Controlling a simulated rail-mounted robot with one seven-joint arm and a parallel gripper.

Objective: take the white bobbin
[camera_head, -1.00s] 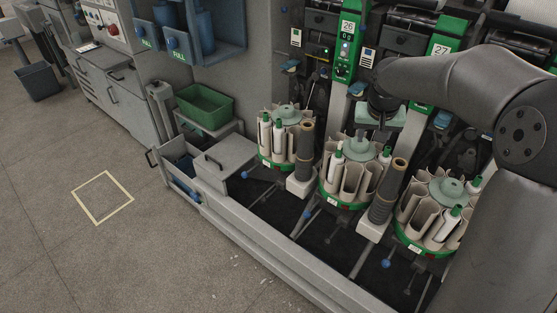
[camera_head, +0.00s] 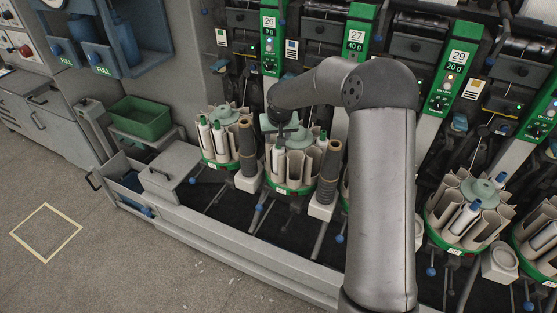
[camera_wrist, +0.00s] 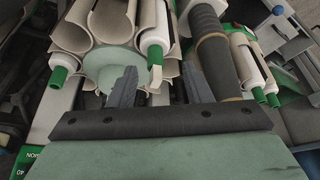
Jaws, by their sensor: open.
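A round magazine (camera_head: 290,190) with beige pockets and a green base holds white bobbins with green tips. One white bobbin (camera_head: 278,160) stands in its front left pocket, just below my gripper (camera_head: 281,134). In the wrist view, my gripper (camera_wrist: 159,70) is open, its two dark fingers pointing toward the magazine. A white bobbin (camera_wrist: 154,25) lies between the finger lines, its end near the fingertips; I cannot tell if they touch it. Another white bobbin (camera_wrist: 69,45) with a green tip is left of the fingers.
A neighbouring magazine (camera_head: 220,160) is at left, and another (camera_head: 460,235) at right. A green bin (camera_head: 140,118) sits at left. Open floor lies front left.

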